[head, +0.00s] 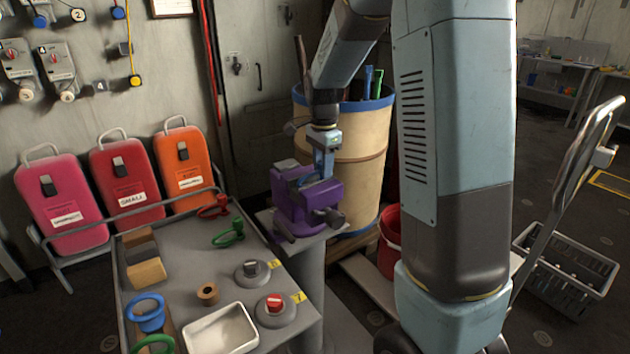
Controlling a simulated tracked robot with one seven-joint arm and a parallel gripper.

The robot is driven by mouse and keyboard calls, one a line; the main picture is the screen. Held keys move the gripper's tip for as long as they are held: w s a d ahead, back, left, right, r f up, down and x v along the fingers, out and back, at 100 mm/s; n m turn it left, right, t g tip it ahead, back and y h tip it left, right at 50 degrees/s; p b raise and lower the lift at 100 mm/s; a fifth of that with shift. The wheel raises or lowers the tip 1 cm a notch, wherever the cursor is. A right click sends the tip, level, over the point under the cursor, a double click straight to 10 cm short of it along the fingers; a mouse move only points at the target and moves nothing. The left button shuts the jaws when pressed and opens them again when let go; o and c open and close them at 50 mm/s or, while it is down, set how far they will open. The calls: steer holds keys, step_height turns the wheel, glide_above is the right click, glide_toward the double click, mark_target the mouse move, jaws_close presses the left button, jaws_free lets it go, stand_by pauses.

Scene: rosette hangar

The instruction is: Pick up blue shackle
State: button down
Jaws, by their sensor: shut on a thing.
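My gripper (324,170) points down at the purple vise (305,205) on its pedestal. Its fingers are shut on a small blue thing (314,181) at the vise's jaws. The thing is mostly hidden, so I cannot tell its full shape or whether it touches the vise. A blue, ring-shaped piece like a shackle (147,313) lies at the front left of the grey trolley top, well away from my gripper.
The trolley (190,258) also holds a green shackle (228,236), a red shackle (214,208), wooden blocks, round knobs and a metal tray (222,332). A tan barrel (362,150) stands behind the vise. A red bucket (390,240) stands to its right.

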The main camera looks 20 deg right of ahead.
steer(key=shift+r, duration=2.25)
steer(key=shift+r, duration=0.1)
steer(key=shift+r, duration=1.9)
